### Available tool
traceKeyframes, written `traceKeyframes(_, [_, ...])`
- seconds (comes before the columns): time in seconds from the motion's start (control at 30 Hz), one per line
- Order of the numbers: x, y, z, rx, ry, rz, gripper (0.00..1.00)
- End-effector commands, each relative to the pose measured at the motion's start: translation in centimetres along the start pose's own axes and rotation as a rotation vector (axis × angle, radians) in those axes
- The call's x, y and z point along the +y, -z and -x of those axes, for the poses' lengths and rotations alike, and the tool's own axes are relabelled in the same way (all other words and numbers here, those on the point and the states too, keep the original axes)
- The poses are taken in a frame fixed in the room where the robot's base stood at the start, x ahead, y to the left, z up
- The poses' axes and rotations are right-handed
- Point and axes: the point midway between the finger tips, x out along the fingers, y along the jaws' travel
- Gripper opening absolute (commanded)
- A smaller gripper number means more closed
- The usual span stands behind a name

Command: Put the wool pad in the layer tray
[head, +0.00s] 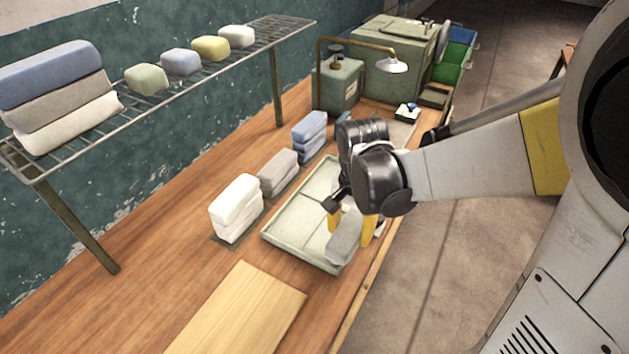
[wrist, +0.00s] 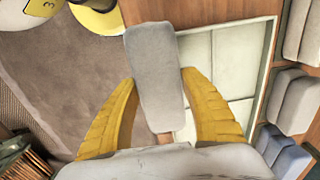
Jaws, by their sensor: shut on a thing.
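My gripper (head: 350,226) has yellow fingers shut on a grey wool pad (head: 343,243), a long soft-edged block. In the wrist view the pad (wrist: 153,70) stands out between the two fingers (wrist: 160,105). The pale green layer tray (head: 291,222) lies on the wooden bench and has a low rim and dividing lines. In the head view the pad covers part of the tray's front right side. In the wrist view the tray (wrist: 225,55) shows beside the pad, which covers its near edge. The exact height of the pad above the tray is unclear.
White (head: 236,207), grey (head: 278,172) and blue (head: 310,132) pad stacks stand in a row left of the tray. A pale board (head: 240,310) lies in front. A wire rack (head: 165,95) holds more blocks above.

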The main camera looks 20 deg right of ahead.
Motion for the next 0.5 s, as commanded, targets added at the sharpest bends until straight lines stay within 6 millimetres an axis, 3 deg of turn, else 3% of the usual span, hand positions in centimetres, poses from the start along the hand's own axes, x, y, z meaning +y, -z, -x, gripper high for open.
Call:
traceKeyframes(0.03, [-1.2,0.9,-1.4,0.000,0.000,0.002,0.20])
traceKeyframes(0.2, [-4.1,3.1,-3.4,0.000,0.000,0.002,0.20])
traceKeyframes(0.5, [-5.5,4.1,-5.1,0.000,0.000,0.002,0.20])
